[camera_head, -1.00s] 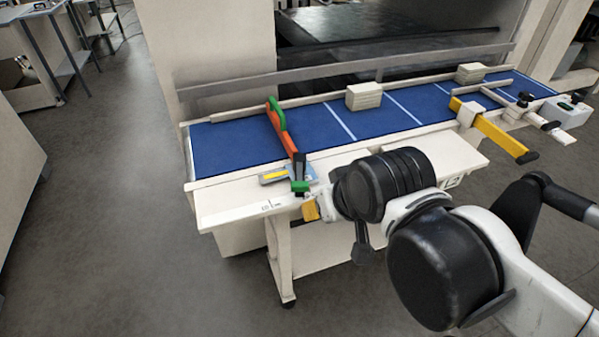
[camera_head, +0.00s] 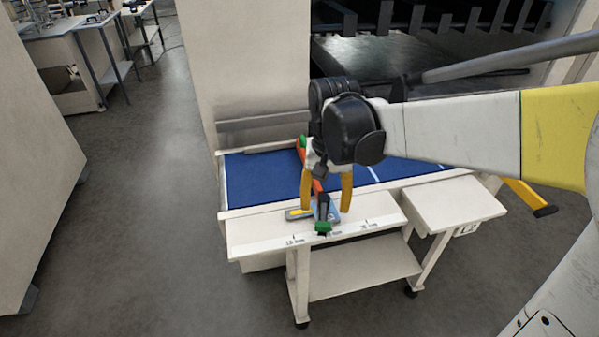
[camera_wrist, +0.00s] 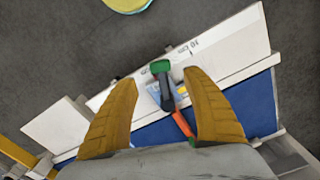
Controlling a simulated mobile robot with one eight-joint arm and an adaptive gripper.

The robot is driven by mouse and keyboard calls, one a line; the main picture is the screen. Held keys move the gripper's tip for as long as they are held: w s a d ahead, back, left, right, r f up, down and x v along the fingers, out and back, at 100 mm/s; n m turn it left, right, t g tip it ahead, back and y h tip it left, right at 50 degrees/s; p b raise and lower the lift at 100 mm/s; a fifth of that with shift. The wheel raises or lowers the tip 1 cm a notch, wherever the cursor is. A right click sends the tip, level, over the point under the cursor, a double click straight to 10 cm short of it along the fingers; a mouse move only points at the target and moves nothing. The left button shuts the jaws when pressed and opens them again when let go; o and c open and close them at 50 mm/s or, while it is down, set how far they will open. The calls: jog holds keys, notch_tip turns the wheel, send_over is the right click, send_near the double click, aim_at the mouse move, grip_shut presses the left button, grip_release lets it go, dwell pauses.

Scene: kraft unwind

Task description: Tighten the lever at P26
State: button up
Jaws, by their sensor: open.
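The lever is an orange bar with a black end and green tip (camera_head: 322,227), lying across the blue bed toward the front shelf. In the wrist view its green tip (camera_wrist: 160,66) and black part lie between my fingers, with the orange bar (camera_wrist: 182,124) running down toward the palm. My gripper (camera_head: 326,209) is open, with one yellow finger on each side of the lever in the picture. My gripper (camera_wrist: 161,79) appears empty in the wrist view. I cannot tell its height above the lever or see any contact. No P26 label is readable.
The blue bed (camera_head: 250,178) lies behind the white front shelf (camera_head: 270,235), which has printed centimetre marks. A small plate with a yellow part (camera_head: 296,214) sits beside the lever. A yellow arm (camera_head: 528,196) sticks out at right. Open floor lies left and in front.

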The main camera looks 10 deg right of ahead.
aim_at(323, 224)
notch_tip(323, 224, down, 8)
jog(key=shift+r+b, duration=0.1)
jog(key=shift+b, duration=0.9)
grip_shut()
